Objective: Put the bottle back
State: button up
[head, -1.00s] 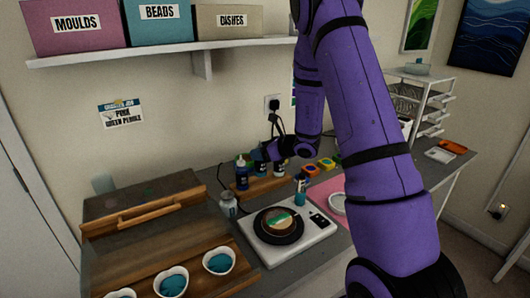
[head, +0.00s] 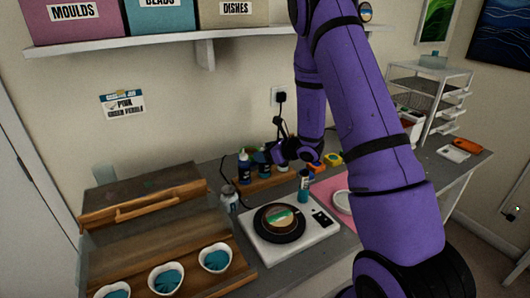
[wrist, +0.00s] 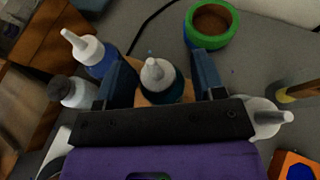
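A wooden rack (head: 252,188) holds a blue bottle (head: 244,168) at its left end, with more dark bottles to the right. In the wrist view the blue bottle (wrist: 90,55) is left of my gripper. My gripper (wrist: 164,72) points down over the rack, its fingers open on either side of a teal bottle with a white nozzle (wrist: 160,80). Slim gaps seem to show beside this bottle, which stands upright. Another white-capped bottle (wrist: 265,117) is just right. A separate teal bottle (head: 303,187) stands by the scale's back right. My arm hides part of the rack.
A white scale (head: 318,232) with a cup on its black plate is in front of the rack. A glass vial (head: 228,198) stands left of the rack. Paint pots (head: 333,159) and a pink mat (head: 325,193) are right.

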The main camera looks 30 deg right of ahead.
jog(key=shift+o, duration=0.6)
jog(key=shift+r, duration=0.1)
jog(key=shift+r, duration=0.15)
jog(key=v, duration=1.2)
jog(key=s+a+r+n+g+y, duration=0.3)
jog(key=s+a+r+n+g, duration=0.5)
jog(key=s+a+r+n, duration=0.6)
jog(key=s+r+n+t+h, duration=0.1)
jog(key=s+r+n+h, duration=0.8)
jog(key=s+n, duration=0.4)
jog(key=n, duration=0.3)
jog(key=shift+s+a+r+t, duration=0.25)
jog(key=shift+s+a+t, duration=0.05)
jog(key=shift+s+a, duration=0.05)
